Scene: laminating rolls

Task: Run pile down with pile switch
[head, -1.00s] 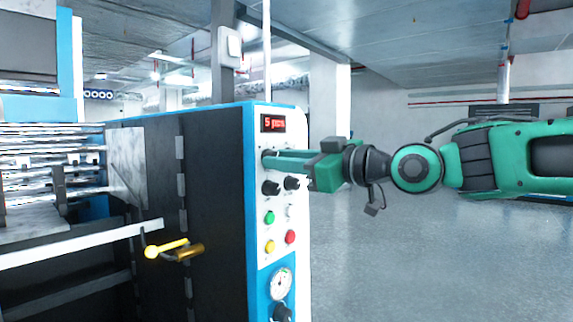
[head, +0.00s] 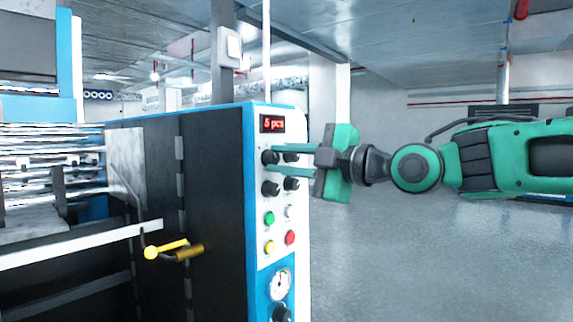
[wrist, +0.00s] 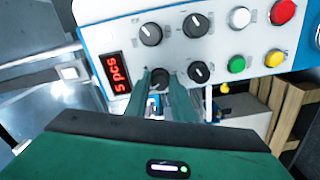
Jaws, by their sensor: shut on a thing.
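The control panel (head: 279,215) of the machine carries two rows of black knobs. My gripper (head: 271,163) is at the upper left knob (head: 269,157), just below the red display. Its two green fingers lie one above the other and are shut on this knob. In the wrist view my fingers (wrist: 161,79) stand on either side of the same dark knob (wrist: 158,74), whose face is partly hidden. Which knob is the pile switch cannot be read from labels.
The display (head: 272,124) reads "5 pcs". The upper right knob (wrist: 150,34) and two lower knobs, the left one (head: 271,188) and the right one (head: 291,184), are close by. Green (head: 269,218), yellow (head: 269,247) and red (head: 290,237) buttons sit below. Floor to the right is clear.

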